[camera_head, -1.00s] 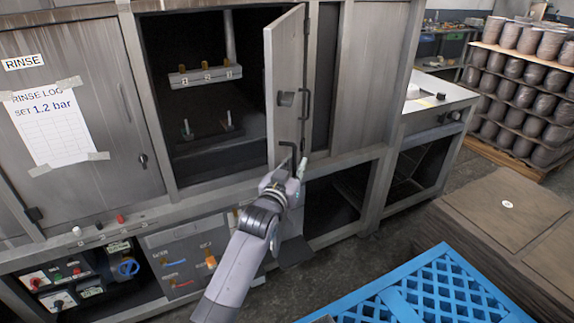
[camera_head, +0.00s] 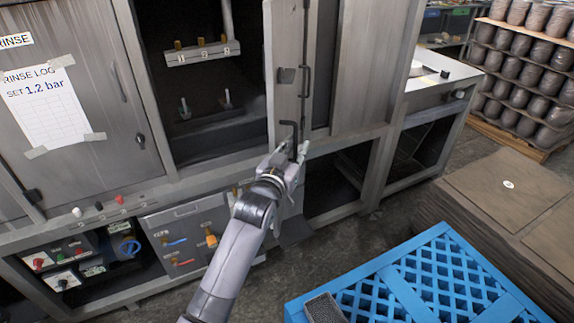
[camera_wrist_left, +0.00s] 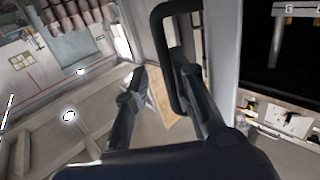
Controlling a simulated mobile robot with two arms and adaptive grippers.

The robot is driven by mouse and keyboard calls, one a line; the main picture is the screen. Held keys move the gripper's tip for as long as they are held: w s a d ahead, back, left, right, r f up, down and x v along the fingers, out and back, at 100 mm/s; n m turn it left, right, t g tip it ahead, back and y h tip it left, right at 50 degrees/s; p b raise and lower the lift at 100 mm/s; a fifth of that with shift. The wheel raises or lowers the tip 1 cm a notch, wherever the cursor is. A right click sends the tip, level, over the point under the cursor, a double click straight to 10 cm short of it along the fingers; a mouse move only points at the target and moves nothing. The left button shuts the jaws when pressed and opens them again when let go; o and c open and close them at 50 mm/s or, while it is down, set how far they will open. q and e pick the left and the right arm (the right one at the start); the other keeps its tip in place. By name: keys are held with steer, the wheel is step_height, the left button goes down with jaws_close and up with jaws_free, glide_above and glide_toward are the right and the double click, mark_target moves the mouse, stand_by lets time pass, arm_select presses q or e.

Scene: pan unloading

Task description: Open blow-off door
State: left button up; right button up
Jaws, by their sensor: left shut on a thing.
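The blow-off door (camera_head: 284,75) is a narrow grey metal door, swung outward at the right side of the open dark chamber (camera_head: 190,110). A black bar handle (camera_head: 294,128) sits low on it, and the handle also shows as a dark loop in the left wrist view (camera_wrist_left: 160,52). My left gripper (camera_head: 291,156) is at the door's lower edge, shut on the handle. In the left wrist view its fingers (camera_wrist_left: 165,105) stand apart, with the handle near the right finger. The exact contact is partly hidden. My right gripper is not in view.
A blue lattice pallet (camera_head: 440,232) is at the lower right, with a small grey object (camera_head: 325,308) at its near corner. Brown stacked boards (camera_head: 515,195) stand behind it. The closed rinse door (camera_head: 95,60) is at the left. Dark floor (camera_head: 320,240) lies between machine and pallet.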

arm_select(q)
steer(key=v, duration=1)
steer(key=shift+d, duration=0.35)
steer(key=shift+s, duration=0.1)
steer(key=shift+c, duration=0.3)
